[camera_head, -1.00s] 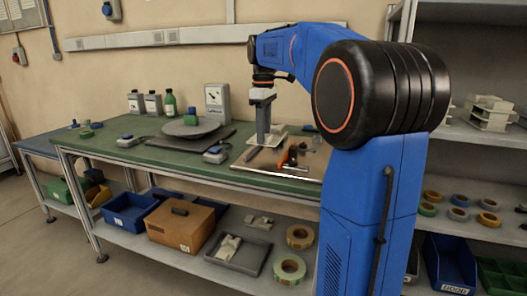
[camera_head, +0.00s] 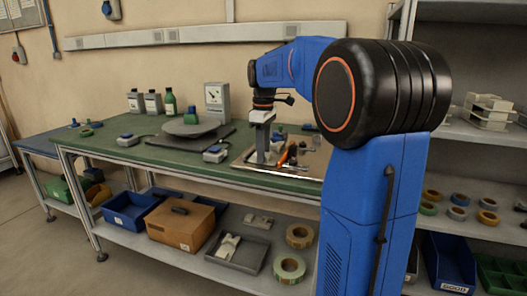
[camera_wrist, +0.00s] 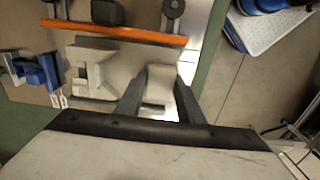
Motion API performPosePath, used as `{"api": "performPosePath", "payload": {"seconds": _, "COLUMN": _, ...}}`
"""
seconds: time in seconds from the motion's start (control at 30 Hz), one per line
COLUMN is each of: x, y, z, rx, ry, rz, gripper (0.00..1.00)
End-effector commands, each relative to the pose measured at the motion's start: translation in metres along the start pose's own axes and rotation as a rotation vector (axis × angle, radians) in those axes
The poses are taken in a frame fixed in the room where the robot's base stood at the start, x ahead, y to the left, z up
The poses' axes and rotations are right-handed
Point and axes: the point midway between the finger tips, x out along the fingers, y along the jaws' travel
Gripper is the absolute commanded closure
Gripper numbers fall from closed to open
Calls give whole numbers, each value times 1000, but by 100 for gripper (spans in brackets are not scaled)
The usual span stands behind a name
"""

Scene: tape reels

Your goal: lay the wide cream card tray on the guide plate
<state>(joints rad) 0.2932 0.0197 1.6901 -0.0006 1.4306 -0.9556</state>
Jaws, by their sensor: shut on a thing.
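My gripper (camera_wrist: 160,100) points down over the tan board on the green bench. Its two grey fingers are shut on a cream piece (camera_wrist: 160,88), which looks like the wide cream card tray. A notched cream part (camera_wrist: 93,68) shows left of the fingers; I cannot tell whether it belongs to the same piece. In the head view my gripper (camera_head: 263,160) is low over the front left of the tan board (camera_head: 312,165), and the held piece is mostly hidden. A pale flat surface (camera_wrist: 125,55) below an orange bar may be the guide plate. Contact below the tray cannot be judged.
The orange bar (camera_wrist: 125,36) and dark-handled tools lie close to the fingers. A blue clamp-like thing (camera_wrist: 38,72) is at the left. A round turntable (camera_head: 188,127) and a dial box (camera_head: 216,101) stand on the bench. A grey tray (camera_head: 238,250) is on the lower shelf.

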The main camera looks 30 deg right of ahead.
Motion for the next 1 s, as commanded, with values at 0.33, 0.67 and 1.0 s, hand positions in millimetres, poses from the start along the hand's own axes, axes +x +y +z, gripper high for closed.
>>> {"api": "performPosePath", "payload": {"seconds": 0.33, "x": 0, "y": 0, "z": 0, "rx": 0, "ry": 0, "rz": 0, "gripper": 47}}
{"api": "performPosePath", "payload": {"seconds": 0.67, "x": -29, "y": 1, "z": 0, "rx": 0, "ry": 2, "rz": 3, "gripper": 47}}
{"api": "performPosePath", "payload": {"seconds": 1.0, "x": -93, "y": 1, "z": 0, "rx": 0, "ry": 1, "rz": 1, "gripper": 47}}
